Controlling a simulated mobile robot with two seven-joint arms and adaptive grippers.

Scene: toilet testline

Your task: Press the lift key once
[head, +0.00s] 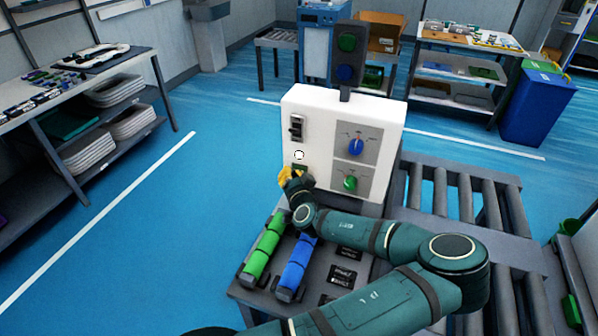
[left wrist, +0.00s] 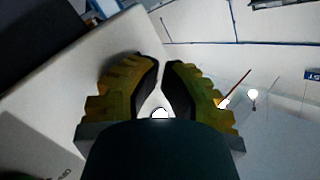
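The white control box (head: 340,140) stands upright on the bench. Its front has a black switch (head: 296,128), a small round pale button (head: 299,155), a blue knob (head: 356,146) and a green knob (head: 350,182). I cannot tell from any label which is the lift key. My left gripper (head: 287,174), with yellow fingers, is at the lower left of the box front, just below the round button; contact cannot be told. In the left wrist view its fingertips (left wrist: 162,64) nearly meet, with nothing held between them. My right gripper is not in view.
A green roller (head: 264,250) and a blue roller (head: 297,262) lie on the bench before the box. A roller conveyor (head: 455,195) is at the right. A dark stack light (head: 346,60) rises behind the box. Shelves with trays (head: 120,90) stand left; floor between is clear.

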